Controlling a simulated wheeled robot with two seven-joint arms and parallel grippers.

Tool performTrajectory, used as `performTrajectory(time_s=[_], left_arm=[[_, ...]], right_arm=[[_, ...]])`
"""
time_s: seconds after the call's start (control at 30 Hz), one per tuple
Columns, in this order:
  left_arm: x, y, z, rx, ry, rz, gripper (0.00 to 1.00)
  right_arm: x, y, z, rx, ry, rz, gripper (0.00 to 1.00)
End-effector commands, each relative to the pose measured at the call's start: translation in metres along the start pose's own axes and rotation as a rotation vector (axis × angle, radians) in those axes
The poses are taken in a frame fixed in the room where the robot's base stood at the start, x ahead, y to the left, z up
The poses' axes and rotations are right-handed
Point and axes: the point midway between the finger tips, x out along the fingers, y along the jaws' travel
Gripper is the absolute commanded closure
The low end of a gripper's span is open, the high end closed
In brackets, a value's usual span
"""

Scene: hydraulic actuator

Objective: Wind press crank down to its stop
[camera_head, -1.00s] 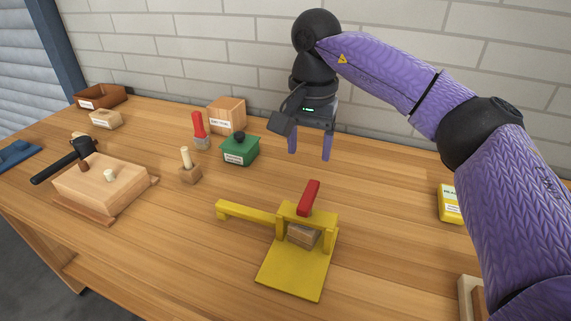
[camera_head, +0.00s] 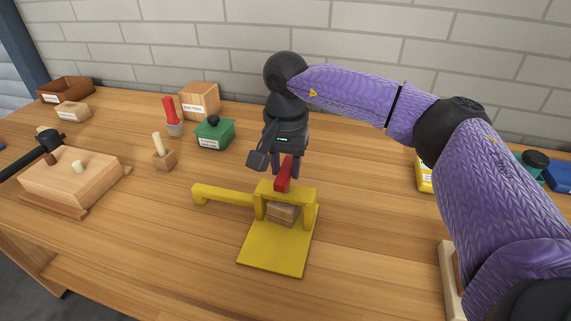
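The yellow press (camera_head: 273,245) stands on the table, with a flat yellow base, an upright frame and an arm reaching left. Its crank is a red bar (camera_head: 284,178) on top of the frame, tilted up. A brown wooden block (camera_head: 283,214) sits under the frame. My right gripper (camera_head: 284,172) points down at the red crank from behind and above. Its purple fingers show on both sides of the bar and look apart; the bar hides part of them, so contact cannot be told.
A green box (camera_head: 215,135), a red-handled brush (camera_head: 171,118), a peg in a block (camera_head: 163,153) and a wooden box (camera_head: 199,101) stand behind. A yellow box (camera_head: 425,174) is at right. The front table is clear.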

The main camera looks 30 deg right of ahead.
Motion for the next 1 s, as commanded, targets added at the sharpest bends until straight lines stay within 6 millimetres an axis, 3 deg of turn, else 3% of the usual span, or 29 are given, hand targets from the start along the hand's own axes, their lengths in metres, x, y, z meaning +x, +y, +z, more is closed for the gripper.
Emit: performTrajectory(time_s=[0.03, 0.17, 0.57, 1.0], left_arm=[[0.000, 0.000, -0.001, 0.000, 0.001, -0.001, 0.41], [0.000, -0.001, -0.001, 0.000, 0.001, -0.001, 0.41], [-0.004, 0.000, 0.001, -0.001, -0.001, 0.000, 0.41], [-0.029, 0.006, -0.007, -0.001, 0.020, 0.009, 0.41]], right_arm=[[0.000, 0.000, 0.000, 0.000, 0.000, 0.000, 0.75], [0.000, 0.000, 0.000, 0.000, 0.000, 0.000, 1.00], [-0.001, 0.000, 0.000, 0.038, -0.001, -0.001, 1.00], [-0.004, 0.000, 0.000, 0.371, -0.001, 0.000, 1.00]])
